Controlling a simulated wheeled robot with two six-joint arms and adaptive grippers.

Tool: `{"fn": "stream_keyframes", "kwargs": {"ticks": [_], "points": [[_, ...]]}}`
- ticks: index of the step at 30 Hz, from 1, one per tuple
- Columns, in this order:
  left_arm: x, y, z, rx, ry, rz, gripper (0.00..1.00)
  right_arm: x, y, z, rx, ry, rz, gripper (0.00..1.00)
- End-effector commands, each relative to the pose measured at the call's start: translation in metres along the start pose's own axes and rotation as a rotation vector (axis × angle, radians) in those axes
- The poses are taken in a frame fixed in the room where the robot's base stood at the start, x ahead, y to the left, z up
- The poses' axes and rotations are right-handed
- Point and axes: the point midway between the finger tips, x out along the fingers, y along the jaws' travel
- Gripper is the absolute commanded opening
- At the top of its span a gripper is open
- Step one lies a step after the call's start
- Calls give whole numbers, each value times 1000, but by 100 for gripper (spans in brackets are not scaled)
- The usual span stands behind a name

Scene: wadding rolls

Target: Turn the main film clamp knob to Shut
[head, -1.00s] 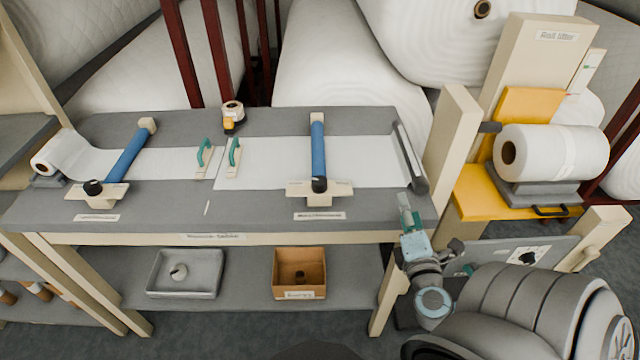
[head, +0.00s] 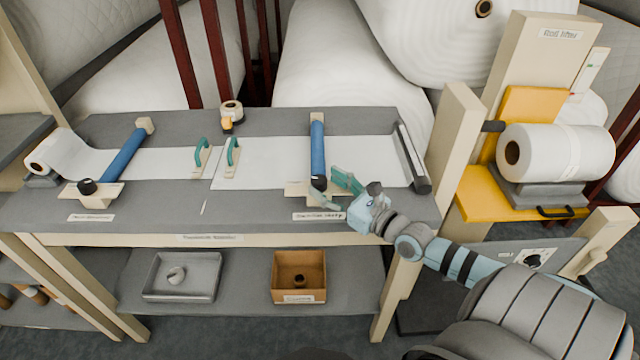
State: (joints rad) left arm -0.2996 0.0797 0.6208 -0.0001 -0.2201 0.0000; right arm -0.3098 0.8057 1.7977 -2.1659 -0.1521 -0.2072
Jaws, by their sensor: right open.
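The main film clamp is a blue bar (head: 318,148) across the white film on the right half of the table. Its black knob (head: 319,183) sits at the bar's front end on a cream block (head: 297,188). A label below is too small to read surely, as is the knob's setting. My right gripper (head: 327,186) is open, its teal fingers just right of the knob, one behind and one in front. Whether they touch it I cannot tell. The gripper hides the block's right part. My left gripper is out of view.
A second blue clamp bar (head: 126,153) with a black knob (head: 87,186) stands at the left. Two green-handled tools (head: 232,152) lie mid-table. A tape dispenser (head: 231,114) is at the back. A cream post (head: 456,140) rises right of the table.

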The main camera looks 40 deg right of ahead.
Motion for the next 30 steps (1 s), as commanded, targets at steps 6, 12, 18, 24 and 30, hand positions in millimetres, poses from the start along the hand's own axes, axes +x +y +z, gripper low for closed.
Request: {"fn": "stream_keyframes", "kwargs": {"ticks": [6, 12, 18, 24, 30], "points": [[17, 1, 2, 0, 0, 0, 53, 27, 0, -3, 2, -2, 0, 53], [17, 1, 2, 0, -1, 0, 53, 32, 0, 0, 2, 1, 0, 53], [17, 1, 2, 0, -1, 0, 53, 32, 0, 0, 2, 0, 0, 40], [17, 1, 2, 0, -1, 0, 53, 31, 0, 0, 2, 0, 0, 8], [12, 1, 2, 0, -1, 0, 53, 31, -1, 2, 4, -2, -8, 3]]}}
